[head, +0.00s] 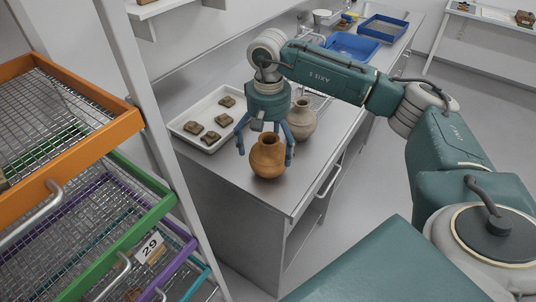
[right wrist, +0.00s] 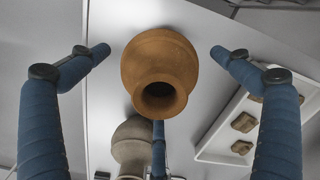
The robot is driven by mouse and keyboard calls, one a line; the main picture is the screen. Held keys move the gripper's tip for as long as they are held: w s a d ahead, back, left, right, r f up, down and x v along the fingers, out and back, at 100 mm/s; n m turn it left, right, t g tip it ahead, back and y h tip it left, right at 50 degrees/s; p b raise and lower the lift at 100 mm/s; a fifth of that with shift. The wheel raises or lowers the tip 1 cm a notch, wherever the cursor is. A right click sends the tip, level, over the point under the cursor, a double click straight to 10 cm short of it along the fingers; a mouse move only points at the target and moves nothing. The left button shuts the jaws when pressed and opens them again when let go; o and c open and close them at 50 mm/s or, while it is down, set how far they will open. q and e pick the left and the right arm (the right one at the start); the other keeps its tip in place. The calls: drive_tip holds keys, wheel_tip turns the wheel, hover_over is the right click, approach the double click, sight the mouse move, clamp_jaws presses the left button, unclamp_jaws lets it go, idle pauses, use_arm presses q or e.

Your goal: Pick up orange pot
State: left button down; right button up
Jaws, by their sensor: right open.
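The orange pot (head: 267,157) stands upright near the front end of the grey counter. In the right wrist view the orange pot (right wrist: 160,70) shows with its mouth toward the camera, between the spread fingers. My right gripper (head: 265,150) is open above and around the pot, with blue fingers on either side of it. In the right wrist view the fingers of my right gripper (right wrist: 158,60) stand apart from the pot's sides with clear gaps. A third finger is partly hidden below the pot's rim. My left gripper is not in view.
A beige pot (head: 301,119) stands just behind the orange pot. A white tray (head: 181,126) with several brown sherds (head: 211,137) lies to the left. A wire rack with coloured frames (head: 140,125) stands at the left. Blue trays (head: 352,46) lie farther back.

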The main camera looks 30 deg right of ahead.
sight(269, 160)
drive_tip(key=shift+f, duration=0.4)
drive_tip(key=shift+w+f, duration=0.15)
drive_tip(key=shift+f, duration=0.2)
wheel_tip(269, 160, down, 4)
drive_tip(key=shift+d+f+p, duration=0.15)
drive_tip(key=shift+f+p, duration=0.05)
drive_tip(key=shift+p, duration=0.85)
drive_tip(key=shift+f, duration=0.2)
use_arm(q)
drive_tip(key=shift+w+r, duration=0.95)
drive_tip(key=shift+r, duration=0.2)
use_arm(e)
drive_tip(key=shift+c, duration=1)
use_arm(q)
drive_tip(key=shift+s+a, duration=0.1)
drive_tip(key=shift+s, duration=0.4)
use_arm(e)
drive_tip(key=c, duration=1.1)
